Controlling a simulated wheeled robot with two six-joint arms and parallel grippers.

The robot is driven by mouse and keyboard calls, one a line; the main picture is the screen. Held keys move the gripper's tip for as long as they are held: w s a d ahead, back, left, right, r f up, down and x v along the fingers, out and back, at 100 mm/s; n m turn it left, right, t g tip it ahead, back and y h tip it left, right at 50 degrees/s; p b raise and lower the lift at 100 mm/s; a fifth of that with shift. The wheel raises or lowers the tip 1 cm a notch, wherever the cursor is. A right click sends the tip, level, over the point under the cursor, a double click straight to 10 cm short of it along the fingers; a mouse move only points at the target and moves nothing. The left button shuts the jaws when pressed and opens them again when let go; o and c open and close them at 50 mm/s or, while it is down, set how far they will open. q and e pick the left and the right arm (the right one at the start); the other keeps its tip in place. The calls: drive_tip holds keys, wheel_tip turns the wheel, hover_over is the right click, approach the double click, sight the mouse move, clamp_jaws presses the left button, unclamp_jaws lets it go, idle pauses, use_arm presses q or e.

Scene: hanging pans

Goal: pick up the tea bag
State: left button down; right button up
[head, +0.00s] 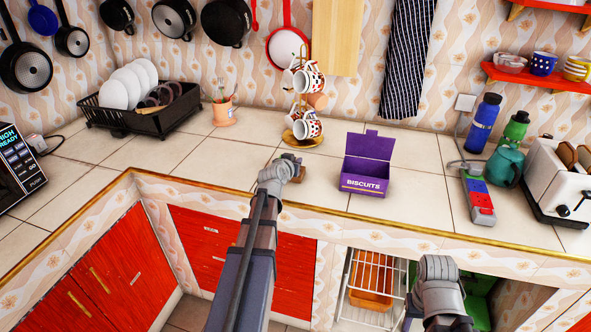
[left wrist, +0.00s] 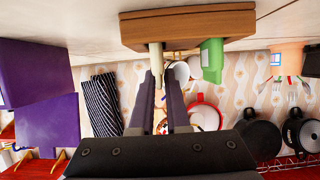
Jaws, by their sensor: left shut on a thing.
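A small wooden box (left wrist: 188,28) stands on the counter in front of my left gripper (left wrist: 160,84), as the left wrist view shows upside down. A thin pale tea bag (left wrist: 155,57) sticks out of it, and a green packet (left wrist: 212,60) sticks out beside that. The left fingers are shut on the pale tea bag, which is still at the box. In the head view, the left gripper (head: 298,172) covers most of the box, and the tea bag is hidden. My right arm is at the lower right of the head view, with its fingers hidden.
A mug tree (head: 307,105) stands just behind the left gripper. An open purple biscuit box (head: 365,183) is to its right, a dish rack (head: 140,115) to the left. A toaster (head: 560,170) and bottles are at the right. The counter left of the gripper is clear.

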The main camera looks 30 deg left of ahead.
use_arm(q)
drive_tip(key=shift+r, duration=0.1)
idle(0.4)
wheel_tip(320, 180, up, 10)
drive_tip(key=p, duration=1)
